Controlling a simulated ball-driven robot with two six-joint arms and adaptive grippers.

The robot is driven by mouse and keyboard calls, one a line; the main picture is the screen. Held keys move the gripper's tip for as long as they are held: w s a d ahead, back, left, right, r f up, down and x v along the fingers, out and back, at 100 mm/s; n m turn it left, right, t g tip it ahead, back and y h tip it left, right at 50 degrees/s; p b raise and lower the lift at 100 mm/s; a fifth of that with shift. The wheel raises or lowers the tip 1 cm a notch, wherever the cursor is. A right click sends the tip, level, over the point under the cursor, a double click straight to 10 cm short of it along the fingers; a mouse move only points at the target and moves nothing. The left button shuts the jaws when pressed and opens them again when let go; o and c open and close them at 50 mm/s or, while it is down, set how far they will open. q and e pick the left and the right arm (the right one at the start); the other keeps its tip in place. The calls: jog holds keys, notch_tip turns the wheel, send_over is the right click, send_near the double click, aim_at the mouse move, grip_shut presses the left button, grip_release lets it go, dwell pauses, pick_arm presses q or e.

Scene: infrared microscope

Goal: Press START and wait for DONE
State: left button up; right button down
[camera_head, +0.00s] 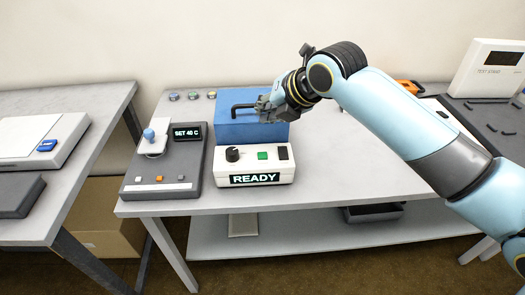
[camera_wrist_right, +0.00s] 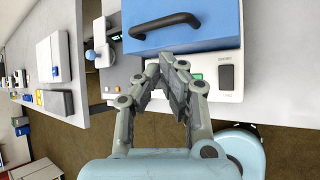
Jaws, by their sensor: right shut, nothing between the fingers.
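The microscope unit has a blue lid (camera_head: 238,126) with a black handle, over a white front panel (camera_head: 222,163). The panel carries a black knob (camera_head: 232,154), a green button (camera_head: 262,155), a dark switch (camera_head: 282,152) and a display reading READY (camera_head: 255,178). The green button also shows in the right wrist view (camera_wrist_right: 197,77), just right of my fingers. My right gripper (camera_head: 264,109) is shut and empty, in front of the lid near the handle's right end in the head view. In the right wrist view its fingertips (camera_wrist_right: 172,62) overlap the panel's edge. My left gripper is out of view.
A grey device (camera_head: 130,188) with a SET 40 C display (camera_head: 187,132) stands left of the unit. Several small round pieces (camera_head: 193,96) lie at the back. A TEST STAND box (camera_head: 490,68) is at the far right. The bench front (camera_head: 340,197) right of the unit is clear.

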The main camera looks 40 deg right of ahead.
dwell(0.4)
jog(key=b, duration=0.7)
send_over(265, 154)
notch_tip(265, 154, down, 7)
jog(key=shift+r, duration=0.2)
jog(key=shift+f+b, duration=0.45)
jog(key=shift+f, duration=0.6)
jog(key=shift+f, duration=0.1)
jog(key=shift+f, duration=0.3)
jog(key=shift+f+b, duration=0.3)
jog(key=shift+f, duration=0.05)
dwell(0.4)
dwell(0.4)
jog(key=shift+r+p, duration=0.8)
jog(key=shift+p, duration=0.05)
